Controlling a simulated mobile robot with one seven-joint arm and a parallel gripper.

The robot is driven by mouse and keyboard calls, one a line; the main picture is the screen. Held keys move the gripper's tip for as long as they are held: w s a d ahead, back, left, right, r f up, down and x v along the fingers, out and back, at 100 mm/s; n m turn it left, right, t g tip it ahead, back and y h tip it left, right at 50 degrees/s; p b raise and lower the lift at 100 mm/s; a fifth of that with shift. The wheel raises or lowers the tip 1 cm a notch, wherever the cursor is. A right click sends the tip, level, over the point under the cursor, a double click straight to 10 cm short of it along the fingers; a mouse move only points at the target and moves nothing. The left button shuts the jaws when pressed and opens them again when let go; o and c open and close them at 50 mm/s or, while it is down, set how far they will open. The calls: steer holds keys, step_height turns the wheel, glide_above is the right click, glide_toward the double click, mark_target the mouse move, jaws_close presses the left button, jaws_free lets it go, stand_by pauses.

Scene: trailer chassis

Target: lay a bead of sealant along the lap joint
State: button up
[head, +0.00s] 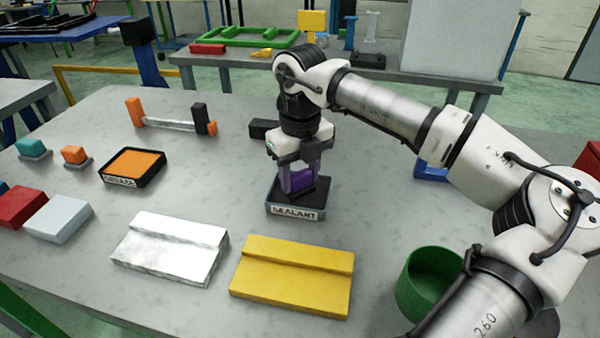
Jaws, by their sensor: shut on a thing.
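A purple sealant applicator (300,181) stands upright at a black-lined tray (296,212) labelled SEALANT, mid-table. My gripper (299,172) points down over the tray and is shut on the purple applicator. The fingers partly hide it, and I cannot tell whether its lower end touches the tray floor. Two stepped plates that look like lap joints lie in front of the tray. One is silver-white (170,250), to the left. The other is yellow (291,277), nearer the front. No bead shows on either step.
A green round bin (428,284) stands front right, beside my arm. An orange-topped tray (133,165), a clear bar with orange and black ends (172,124), and red (22,206) and pale grey (58,218) blocks lie left. A black block (263,129) sits behind my gripper.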

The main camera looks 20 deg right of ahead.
mark_target(300, 173)
steer(key=shift+r+p, duration=2.05)
steer(key=shift+r, duration=1.4)
steer(key=shift+r, duration=0.1)
